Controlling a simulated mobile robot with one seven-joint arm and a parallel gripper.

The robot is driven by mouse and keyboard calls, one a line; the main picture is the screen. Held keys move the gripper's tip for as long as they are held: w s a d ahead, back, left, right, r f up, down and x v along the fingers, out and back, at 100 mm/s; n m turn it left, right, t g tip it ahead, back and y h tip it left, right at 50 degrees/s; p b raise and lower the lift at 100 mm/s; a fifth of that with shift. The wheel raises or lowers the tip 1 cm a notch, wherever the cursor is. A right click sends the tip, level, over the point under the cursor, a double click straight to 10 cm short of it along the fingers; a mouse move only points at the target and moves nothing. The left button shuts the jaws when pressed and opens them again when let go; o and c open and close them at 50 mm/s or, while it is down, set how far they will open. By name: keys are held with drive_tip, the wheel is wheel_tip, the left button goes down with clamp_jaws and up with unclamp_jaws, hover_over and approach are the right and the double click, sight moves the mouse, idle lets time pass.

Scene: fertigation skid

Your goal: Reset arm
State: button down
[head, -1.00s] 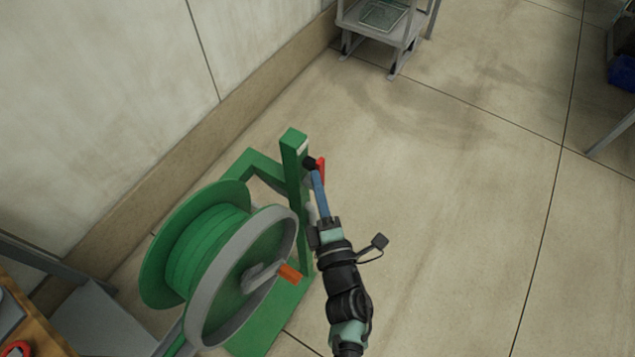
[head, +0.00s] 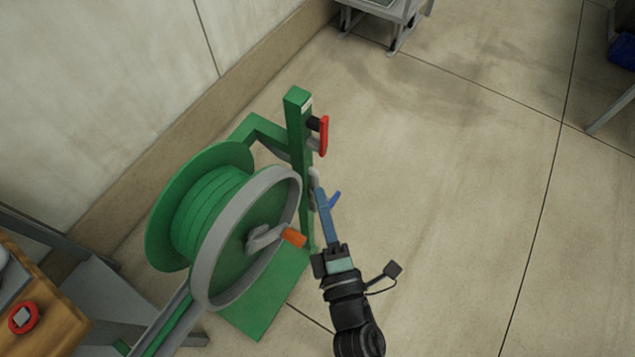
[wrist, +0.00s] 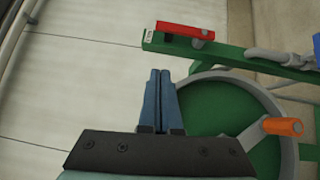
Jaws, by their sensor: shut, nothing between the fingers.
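My gripper (head: 321,194) has long blue fingers and is shut with nothing held. In the head view it stands just right of the green post of a hose reel (head: 186,212), below the red lever (head: 324,135) on that post. In the wrist view my gripper (wrist: 160,75) has its fingers side by side. There the red lever (wrist: 184,30) lies above the fingertips, apart from them. The reel's orange crank handle (wrist: 283,127) is to the right of the fingers. In the head view the orange handle (head: 293,237) is left of my gripper.
A wooden-topped bench (head: 63,335) with a red round part (head: 24,318) is at lower left. A grey stand (head: 384,12) is at the top. The wall (head: 100,90) runs behind the reel. The floor (head: 450,190) to the right is open.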

drive_tip(key=shift+s+d+f, duration=0.1)
drive_tip(key=shift+s+d, duration=0.05)
drive_tip(key=shift+s, duration=0.1)
idle(0.5)
drive_tip(key=w+d+r+m+t+h, duration=0.1)
drive_tip(key=w+r+m+t+h, duration=0.3)
drive_tip(key=r, duration=0.7)
drive_tip(key=w+r+m, duration=0.3)
drive_tip(key=r+m, duration=0.2)
drive_tip(key=r, duration=0.7)
drive_tip(key=w+d+r+m+t+h, duration=0.1)
drive_tip(key=w+r+m+h, duration=0.3)
drive_tip(key=r, duration=0.7)
drive_tip(key=s+a+r+m+t+y, duration=0.1)
drive_tip(key=s+r+m, duration=0.1)
drive_tip(key=r, duration=0.6)
drive_tip(key=s+a+r+m+t+y, duration=0.1)
drive_tip(key=s+a+r+m+y, duration=0.1)
drive_tip(key=s+r, duration=0.3)
drive_tip(key=s+a+r+m+t+y+p, duration=0.1)
drive_tip(key=s+a+r+m+t+y, duration=0.1)
drive_tip(key=r, duration=0.9)
drive_tip(key=shift+s+a+r+m, duration=0.2)
drive_tip(key=shift+s+r+m, duration=0.2)
drive_tip(key=shift+s+m, duration=0.55)
